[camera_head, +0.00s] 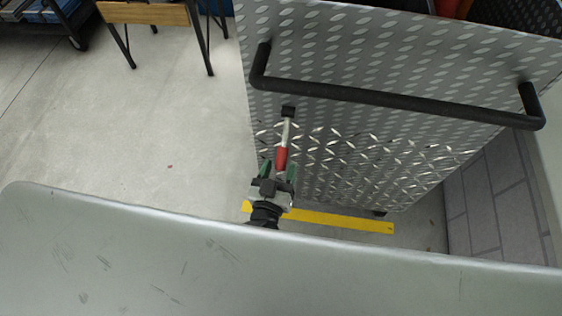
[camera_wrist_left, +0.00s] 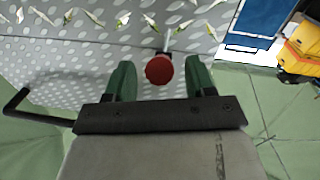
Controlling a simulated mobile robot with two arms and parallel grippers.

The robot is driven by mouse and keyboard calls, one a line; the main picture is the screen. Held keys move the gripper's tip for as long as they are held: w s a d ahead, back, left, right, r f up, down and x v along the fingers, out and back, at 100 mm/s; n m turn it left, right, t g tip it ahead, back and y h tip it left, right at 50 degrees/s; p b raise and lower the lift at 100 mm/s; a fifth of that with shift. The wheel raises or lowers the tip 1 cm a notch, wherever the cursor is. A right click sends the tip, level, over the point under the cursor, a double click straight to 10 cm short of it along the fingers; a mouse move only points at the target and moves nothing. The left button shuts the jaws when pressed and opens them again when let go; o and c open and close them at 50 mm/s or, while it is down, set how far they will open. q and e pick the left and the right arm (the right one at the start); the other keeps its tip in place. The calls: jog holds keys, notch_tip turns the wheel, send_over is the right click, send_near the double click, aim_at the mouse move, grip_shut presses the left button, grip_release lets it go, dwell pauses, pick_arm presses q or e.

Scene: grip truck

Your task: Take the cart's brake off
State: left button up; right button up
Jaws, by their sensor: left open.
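The cart (camera_head: 385,70) is a box with grey patterned metal sides. Its brake lever is a thin metal rod with a red grip (camera_head: 281,158), hanging from a dark mount (camera_head: 288,112) on the near side. In the left wrist view the red grip's round end (camera_wrist_left: 159,70) sits between the green fingers, with a gap on each side. My left gripper (camera_head: 279,171) is open at the grip's lower end, fingers on either side of it. It also shows in the left wrist view (camera_wrist_left: 160,64). My right gripper is not in view.
A black bar handle (camera_head: 395,98) sticks out from the cart above the lever. A yellow strip (camera_head: 345,220) lies on the floor below. A brick-patterned wall (camera_head: 495,195) is close on the right. The floor to the left is clear up to a wooden-topped stand (camera_head: 145,14).

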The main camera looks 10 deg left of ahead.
pick_arm(q)
jog(key=shift+w+d, duration=0.1)
jog(key=shift+w, duration=0.75)
jog(key=shift+c, duration=0.5)
grip_shut()
